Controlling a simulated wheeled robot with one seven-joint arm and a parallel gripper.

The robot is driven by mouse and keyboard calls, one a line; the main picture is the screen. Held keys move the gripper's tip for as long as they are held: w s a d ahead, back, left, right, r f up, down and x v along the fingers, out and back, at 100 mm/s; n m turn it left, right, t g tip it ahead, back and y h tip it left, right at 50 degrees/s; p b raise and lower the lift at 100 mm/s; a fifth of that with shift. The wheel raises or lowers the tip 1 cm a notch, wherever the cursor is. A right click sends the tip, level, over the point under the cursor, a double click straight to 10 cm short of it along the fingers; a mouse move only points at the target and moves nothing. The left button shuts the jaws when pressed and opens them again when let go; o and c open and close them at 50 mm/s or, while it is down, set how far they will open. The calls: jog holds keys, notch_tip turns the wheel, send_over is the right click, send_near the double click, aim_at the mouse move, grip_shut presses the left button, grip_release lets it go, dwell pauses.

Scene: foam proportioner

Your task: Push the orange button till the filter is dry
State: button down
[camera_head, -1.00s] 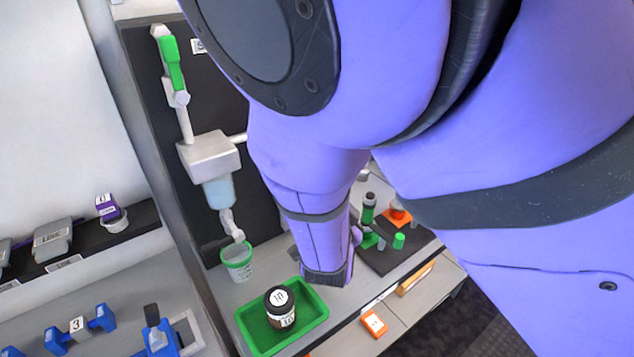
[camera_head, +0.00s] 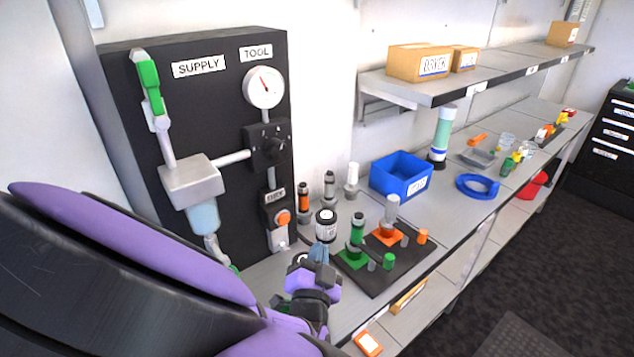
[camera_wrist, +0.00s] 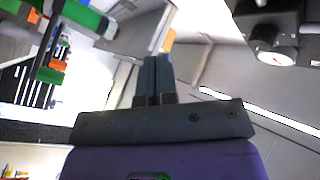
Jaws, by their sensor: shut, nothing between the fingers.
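The orange button (camera_head: 283,217) sits low on the black supply panel in the head view, on a small dark box with a label above it. The filter bowl (camera_head: 203,216) is pale translucent blue and hangs under a grey housing on the panel's left; I cannot tell whether liquid is in it. My gripper (camera_head: 319,250) is to the right of the button and a little lower in the picture, apart from it. Its blue-grey fingers point up. In the wrist view the gripper (camera_wrist: 157,64) is shut and empty. I cannot make out the button there.
A black-and-white bottle (camera_head: 326,224) stands just behind my fingers. A dark mat (camera_head: 378,278) with green and orange fittings lies to the right. The gauge (camera_head: 263,87) is high on the panel. A blue bin (camera_head: 401,176) stands farther along the bench.

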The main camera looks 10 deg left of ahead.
jog(key=w+a, duration=0.5)
jog(key=a, duration=0.1)
jog(key=shift+w+a, duration=0.4)
dwell(2.2)
jog(key=shift+w+a, duration=0.25)
jog(key=shift+a, duration=0.05)
jog(key=shift+w+a, duration=0.25)
jog(key=shift+a, duration=0.1)
dwell(0.8)
jog(key=shift+d, duration=0.1)
jog(key=shift+s+d, duration=0.55)
dwell(0.4)
jog(key=shift+s+d, duration=0.8)
jog(key=shift+d, duration=0.2)
jog(key=shift+s+d, duration=0.8)
jog(key=shift+d, duration=0.15)
